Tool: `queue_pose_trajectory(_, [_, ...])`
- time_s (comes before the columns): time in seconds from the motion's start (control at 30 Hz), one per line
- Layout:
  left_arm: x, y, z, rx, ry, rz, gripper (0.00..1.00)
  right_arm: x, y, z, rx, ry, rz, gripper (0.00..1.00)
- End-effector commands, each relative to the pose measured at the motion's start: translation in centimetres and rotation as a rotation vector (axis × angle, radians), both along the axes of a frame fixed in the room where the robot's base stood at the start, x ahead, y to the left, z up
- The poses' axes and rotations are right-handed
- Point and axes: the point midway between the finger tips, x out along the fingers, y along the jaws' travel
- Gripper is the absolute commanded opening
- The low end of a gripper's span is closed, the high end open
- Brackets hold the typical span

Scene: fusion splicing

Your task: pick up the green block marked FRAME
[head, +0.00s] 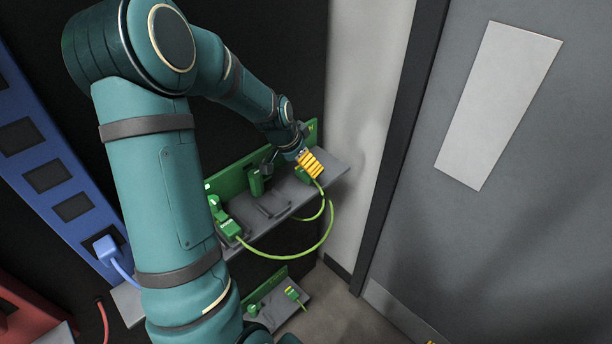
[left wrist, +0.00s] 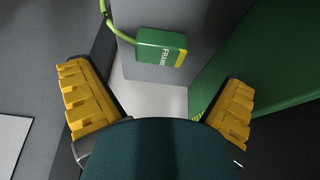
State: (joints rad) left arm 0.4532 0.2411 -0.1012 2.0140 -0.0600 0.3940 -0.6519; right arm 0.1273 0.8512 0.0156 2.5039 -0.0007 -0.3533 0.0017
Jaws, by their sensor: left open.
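The green block marked FRAME (left wrist: 158,46) shows in the left wrist view, near the top centre. It has a yellow stripe at one end and a light green cable at the other. It sits at a grey shelf surface. My left gripper (left wrist: 156,84) is open, with its yellow ribbed fingers to either side below the block in that view; nothing is between them. In the head view my left gripper (head: 311,163) is over the right end of the grey shelf (head: 333,172), and its fingers partly hide the block (head: 302,175). My right gripper is not in view.
A green back panel (head: 232,181) stands along the shelf. Another green plug (head: 229,228) sits at the shelf's left, with a looping green cable (head: 300,256). A lower shelf (head: 283,303) holds more green parts. A blue panel (head: 62,180) is at left, a grey door (head: 500,200) at right.

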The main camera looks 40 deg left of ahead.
Motion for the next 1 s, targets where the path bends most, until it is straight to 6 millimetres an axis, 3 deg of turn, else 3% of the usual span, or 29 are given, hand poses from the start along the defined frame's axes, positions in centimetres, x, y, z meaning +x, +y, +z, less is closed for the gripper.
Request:
queue_pose_trajectory(0.17, [0.4, 0.0, -1.1, -0.001, 0.000, 0.000, 1.00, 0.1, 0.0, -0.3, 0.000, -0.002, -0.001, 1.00])
queue_pose_trajectory(0.5, [2.1, -0.1, -5.1, -0.001, 0.001, 0.001, 1.00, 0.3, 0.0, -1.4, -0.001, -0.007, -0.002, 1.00])
queue_pose_trajectory(0.8, [2.3, -0.1, -5.3, 0.000, -0.001, 0.001, 1.00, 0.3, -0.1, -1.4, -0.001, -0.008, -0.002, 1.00])
queue_pose_trajectory(1.0, [2.3, -0.1, -5.3, 0.000, -0.001, 0.001, 0.30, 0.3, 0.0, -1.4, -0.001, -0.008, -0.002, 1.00])
